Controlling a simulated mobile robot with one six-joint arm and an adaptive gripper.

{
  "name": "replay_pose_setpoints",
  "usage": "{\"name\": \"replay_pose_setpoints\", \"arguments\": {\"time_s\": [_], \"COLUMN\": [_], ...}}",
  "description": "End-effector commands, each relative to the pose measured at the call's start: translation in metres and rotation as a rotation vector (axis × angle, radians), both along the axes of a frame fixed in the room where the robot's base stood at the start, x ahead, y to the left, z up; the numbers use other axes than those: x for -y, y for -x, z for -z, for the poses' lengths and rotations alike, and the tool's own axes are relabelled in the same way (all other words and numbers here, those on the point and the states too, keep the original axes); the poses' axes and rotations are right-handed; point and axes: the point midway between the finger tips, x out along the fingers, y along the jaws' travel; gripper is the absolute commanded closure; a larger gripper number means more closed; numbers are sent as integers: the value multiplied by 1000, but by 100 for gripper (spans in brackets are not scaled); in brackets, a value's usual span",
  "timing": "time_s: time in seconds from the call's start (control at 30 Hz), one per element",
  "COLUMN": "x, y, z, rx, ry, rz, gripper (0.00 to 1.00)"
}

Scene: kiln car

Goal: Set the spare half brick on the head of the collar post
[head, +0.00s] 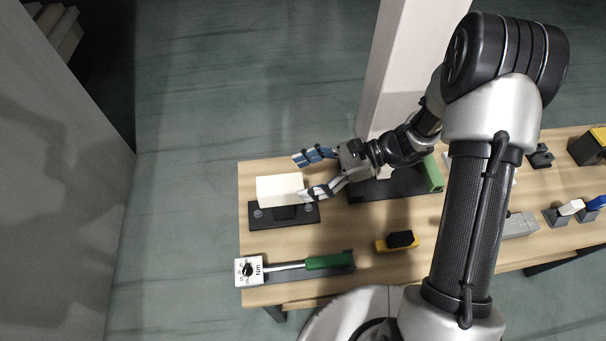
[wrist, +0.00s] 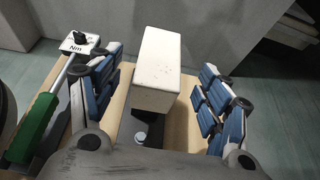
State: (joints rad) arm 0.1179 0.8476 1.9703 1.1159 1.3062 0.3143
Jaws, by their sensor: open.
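A cream-white block (head: 278,190), likely the spare half brick, rests on a black bolted plate (head: 285,217) at the table's left end. My gripper (head: 301,177) is open, with its fingers reaching left toward the block's right end. In the wrist view the block (wrist: 157,75) stands between the spread blue-padded fingers of my gripper (wrist: 158,95), with gaps on both sides. I cannot tell which thing is the collar post. Another dark base (head: 390,187) with pale and green pieces lies partly under my arm.
A torque wrench (head: 310,264) with a green handle lies at the table's front left. A yellow-and-black item (head: 397,241) is right of it. A tall pale column (head: 412,60) rises behind the wooden table (head: 252,175). Small holders (head: 556,217) stand at the right.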

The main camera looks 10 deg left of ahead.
Motion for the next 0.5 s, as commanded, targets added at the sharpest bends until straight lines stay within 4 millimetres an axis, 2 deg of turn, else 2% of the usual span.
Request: {"name": "replay_pose_setpoints", "arguments": {"time_s": [0.5], "x": [7], "y": [-2], "z": [-3], "rx": [0], "ry": [0], "rz": [0], "gripper": [29]}}
